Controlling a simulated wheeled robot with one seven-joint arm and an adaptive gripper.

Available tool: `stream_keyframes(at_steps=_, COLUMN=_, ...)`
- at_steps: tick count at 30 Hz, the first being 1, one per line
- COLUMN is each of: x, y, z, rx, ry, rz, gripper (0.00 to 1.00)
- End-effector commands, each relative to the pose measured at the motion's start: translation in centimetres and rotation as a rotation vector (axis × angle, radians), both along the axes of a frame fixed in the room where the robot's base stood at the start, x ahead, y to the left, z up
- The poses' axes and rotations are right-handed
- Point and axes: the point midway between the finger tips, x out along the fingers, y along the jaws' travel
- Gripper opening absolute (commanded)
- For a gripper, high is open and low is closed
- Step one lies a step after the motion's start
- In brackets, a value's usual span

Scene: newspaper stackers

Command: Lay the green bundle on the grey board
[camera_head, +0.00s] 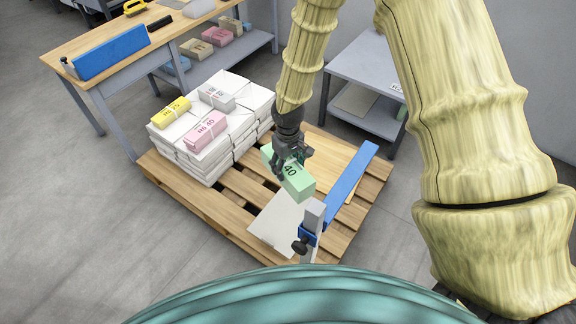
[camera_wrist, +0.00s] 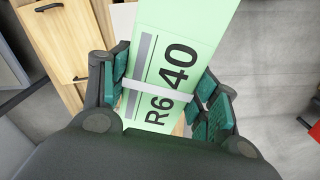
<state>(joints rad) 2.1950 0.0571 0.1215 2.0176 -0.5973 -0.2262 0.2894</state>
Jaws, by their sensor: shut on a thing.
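The green bundle (camera_head: 299,184) is a pale green block with a paper band and dark printing that includes "40". My gripper (camera_head: 288,163) is shut on it and holds it above the pallet. The wrist view shows the bundle (camera_wrist: 190,25) between the finger pads of my gripper (camera_wrist: 163,80). The pale grey board (camera_head: 274,228) lies flat on the pallet, below and slightly left of the bundle in the head view. The bundle appears raised clear of it. The bundle and the blue stop's post hide part of the board.
The wooden pallet (camera_head: 222,205) carries white stacks (camera_head: 205,158) with pink (camera_head: 207,130), yellow (camera_head: 171,111) and grey (camera_head: 217,97) bundles on top. A blue bar (camera_head: 349,184) on a grey post stands close right of the board. A tan board (camera_head: 326,152) lies behind.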

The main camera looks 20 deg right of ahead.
Motion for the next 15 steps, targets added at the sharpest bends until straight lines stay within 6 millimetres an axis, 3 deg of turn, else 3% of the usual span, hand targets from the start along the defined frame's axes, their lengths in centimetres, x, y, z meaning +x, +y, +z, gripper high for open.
stream_keyframes(at_steps=1, x=0.2, y=0.0, z=-1.4, rx=0.0, ry=-0.001, rz=0.008, gripper=0.0)
stream_keyframes(at_steps=15, x=1.0, y=-0.3, z=-8.1, rx=0.0, ry=-0.003, rz=0.094, gripper=0.0)
